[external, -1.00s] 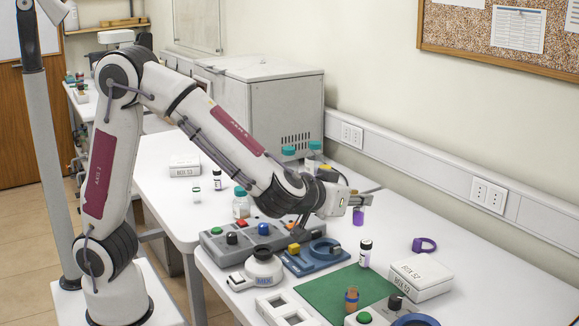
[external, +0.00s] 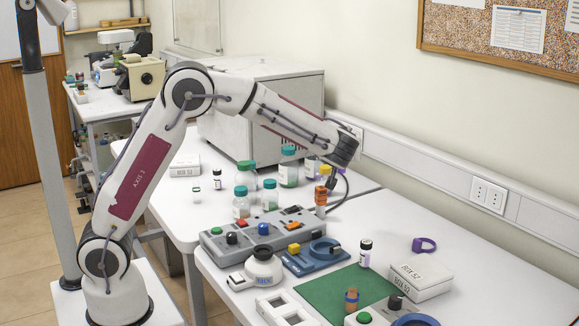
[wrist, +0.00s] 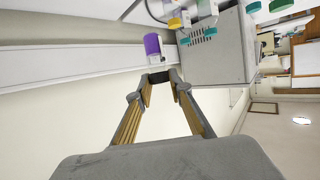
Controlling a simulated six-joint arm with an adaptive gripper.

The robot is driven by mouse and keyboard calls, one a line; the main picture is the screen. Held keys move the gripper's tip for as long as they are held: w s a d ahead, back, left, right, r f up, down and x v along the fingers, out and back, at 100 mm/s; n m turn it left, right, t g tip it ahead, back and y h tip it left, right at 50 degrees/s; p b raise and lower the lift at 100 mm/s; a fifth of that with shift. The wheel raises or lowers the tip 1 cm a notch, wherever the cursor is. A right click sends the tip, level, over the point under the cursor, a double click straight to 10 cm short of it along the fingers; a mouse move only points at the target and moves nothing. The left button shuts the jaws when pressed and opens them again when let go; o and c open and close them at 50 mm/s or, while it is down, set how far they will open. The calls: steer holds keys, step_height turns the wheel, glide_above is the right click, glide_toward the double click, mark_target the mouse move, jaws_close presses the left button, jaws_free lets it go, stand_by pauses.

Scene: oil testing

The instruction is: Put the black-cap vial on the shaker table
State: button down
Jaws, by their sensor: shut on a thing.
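My gripper (wrist: 158,80) is shut on a vial (wrist: 152,45). In the wrist view a dark cap shows between the fingertips, with white and purple parts beyond it. In the external view the gripper is mostly hidden behind my wrist, so the held vial is unclear there. Another black-cap vial (external: 366,250) with a white label stands on the front table. A small black-cap vial (external: 217,179) stands on the back table. A blue device with a round ring (external: 315,258) and a blue round platform (external: 415,320) at the front edge are both visible; I cannot tell which is the shaker table.
Several bottles (external: 241,203) stand near my wrist on the back table. The front table's right side is largely clear.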

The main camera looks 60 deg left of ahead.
steer(key=a+f+n+g+y, duration=0.25)
steer(key=a+n+g, duration=0.35)
steer(key=a, duration=2.2)
steer(key=shift+y, duration=0.25)
steer(key=shift+w+d+f, duration=0.15)
steer(key=shift+f, duration=0.95)
steer(key=shift+w+d+f, duration=0.1)
steer(key=shift+f, duration=1)
steer(key=shift+f, duration=0.1)
step_height(320, 180, down, 6)
steer(key=shift+f, duration=0.15)
steer(key=shift+f, duration=1.75)
steer(key=shift+f, duration=0.2)
